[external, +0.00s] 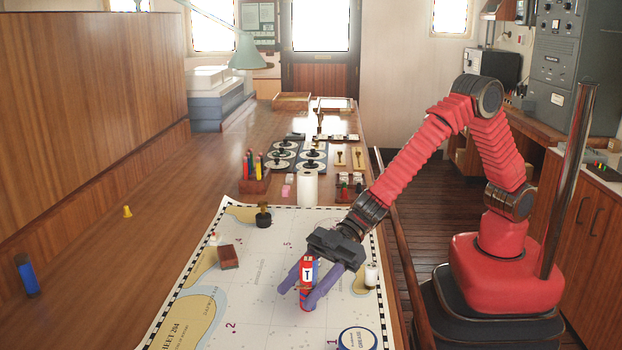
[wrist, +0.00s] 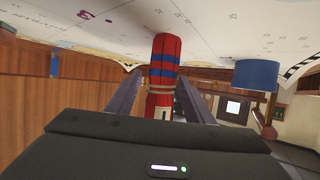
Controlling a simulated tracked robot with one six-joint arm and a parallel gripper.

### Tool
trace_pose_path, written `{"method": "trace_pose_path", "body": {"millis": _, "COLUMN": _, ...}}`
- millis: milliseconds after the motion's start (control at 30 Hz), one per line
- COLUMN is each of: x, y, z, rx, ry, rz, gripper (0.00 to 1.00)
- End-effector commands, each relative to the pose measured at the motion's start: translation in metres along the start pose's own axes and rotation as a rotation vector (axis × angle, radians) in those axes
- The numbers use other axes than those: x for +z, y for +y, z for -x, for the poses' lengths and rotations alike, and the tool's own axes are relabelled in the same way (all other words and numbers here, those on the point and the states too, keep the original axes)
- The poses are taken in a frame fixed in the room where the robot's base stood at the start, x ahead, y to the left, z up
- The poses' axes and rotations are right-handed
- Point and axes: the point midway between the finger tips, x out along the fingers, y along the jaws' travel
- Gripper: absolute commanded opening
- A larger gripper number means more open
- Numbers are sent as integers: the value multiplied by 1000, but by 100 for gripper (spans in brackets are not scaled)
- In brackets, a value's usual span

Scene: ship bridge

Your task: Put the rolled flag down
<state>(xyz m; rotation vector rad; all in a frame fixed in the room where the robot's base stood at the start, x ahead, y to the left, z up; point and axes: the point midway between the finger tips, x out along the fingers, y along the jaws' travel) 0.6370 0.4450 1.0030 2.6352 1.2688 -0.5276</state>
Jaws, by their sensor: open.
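The rolled flag (external: 307,271) is a red roll with blue bands, a tie and a white label with a dark letter. It stands upright on the chart (external: 255,290). My gripper (external: 308,286) is open, its two purple fingers on either side of the flag. In the wrist view the flag (wrist: 163,75) rises between the fingers (wrist: 120,95), with a visible gap on its left; on its right, I cannot tell whether the finger touches it.
Near the gripper on the chart are a white roll (external: 371,275), a red-brown block (external: 229,257), a black stamp (external: 263,215) and a grease tin (external: 357,339). A pen holder (external: 254,180) and a white cylinder (external: 307,189) stand beyond. Bare chart lies left of the flag.

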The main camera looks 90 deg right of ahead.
Motion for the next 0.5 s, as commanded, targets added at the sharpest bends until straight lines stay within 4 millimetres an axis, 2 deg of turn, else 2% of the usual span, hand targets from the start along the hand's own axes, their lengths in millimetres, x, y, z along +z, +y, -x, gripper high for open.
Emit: {"method": "trace_pose_path", "body": {"millis": 500, "x": 0, "y": 1, "z": 69, "rx": 1, "ry": 1, "rz": 0, "gripper": 47}}
